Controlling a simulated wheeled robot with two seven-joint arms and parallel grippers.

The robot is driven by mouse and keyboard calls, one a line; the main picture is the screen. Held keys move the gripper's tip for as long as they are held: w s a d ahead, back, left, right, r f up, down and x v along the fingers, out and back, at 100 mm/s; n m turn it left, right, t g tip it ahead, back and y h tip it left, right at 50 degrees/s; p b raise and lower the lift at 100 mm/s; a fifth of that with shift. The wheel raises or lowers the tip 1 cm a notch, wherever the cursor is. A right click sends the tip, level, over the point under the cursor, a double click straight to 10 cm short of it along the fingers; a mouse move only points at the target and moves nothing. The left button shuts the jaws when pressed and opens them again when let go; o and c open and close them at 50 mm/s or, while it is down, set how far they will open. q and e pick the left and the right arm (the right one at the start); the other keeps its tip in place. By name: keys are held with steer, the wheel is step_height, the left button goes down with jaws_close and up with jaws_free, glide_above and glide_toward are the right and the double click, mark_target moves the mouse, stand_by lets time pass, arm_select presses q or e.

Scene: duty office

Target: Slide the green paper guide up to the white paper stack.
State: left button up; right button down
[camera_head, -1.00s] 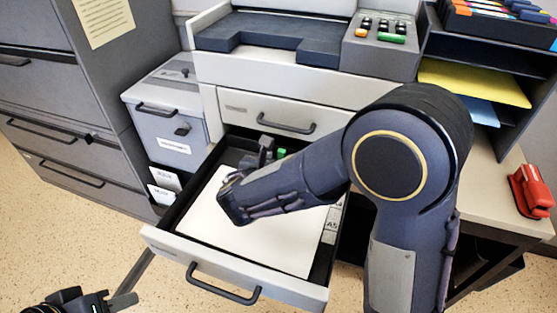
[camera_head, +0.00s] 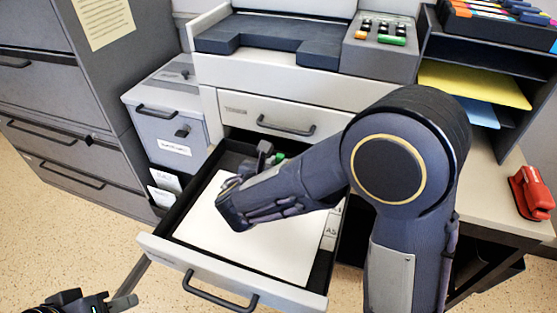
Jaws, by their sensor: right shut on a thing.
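The white paper stack (camera_head: 205,222) lies flat in the pulled-out drawer of the grey machine. My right gripper (camera_head: 264,158) reaches into the drawer there and is shut on the guide; my own wrist and forearm hide much of the grip and part of the stack. A gap between guide and stack cannot be judged. My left gripper (camera_head: 122,302) is at the bottom left, outside the drawer, partly cut off; its jaw opening is unclear.
The open drawer (camera_head: 220,273) has a dark handle and raised walls. A closed drawer (camera_head: 286,118) sits just above it. A grey box unit (camera_head: 172,125) and filing cabinet (camera_head: 60,85) stand left. A red stapler (camera_head: 531,193) lies on the right-hand desk. Floor is free at lower left.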

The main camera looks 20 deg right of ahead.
steer(key=s+a, duration=0.2)
steer(key=s, duration=0.1)
steer(key=shift+s+a, duration=0.2)
steer(key=shift+s, duration=0.1)
steer(key=c, duration=1.3)
jaws_free()
steer(key=p+v, duration=0.1)
steer(key=v, duration=0.6)
steer(key=shift+s+a+r, duration=0.15)
steer(key=shift+s+a, duration=0.05)
steer(key=shift+s, duration=0.1)
steer(key=shift+c, duration=0.5)
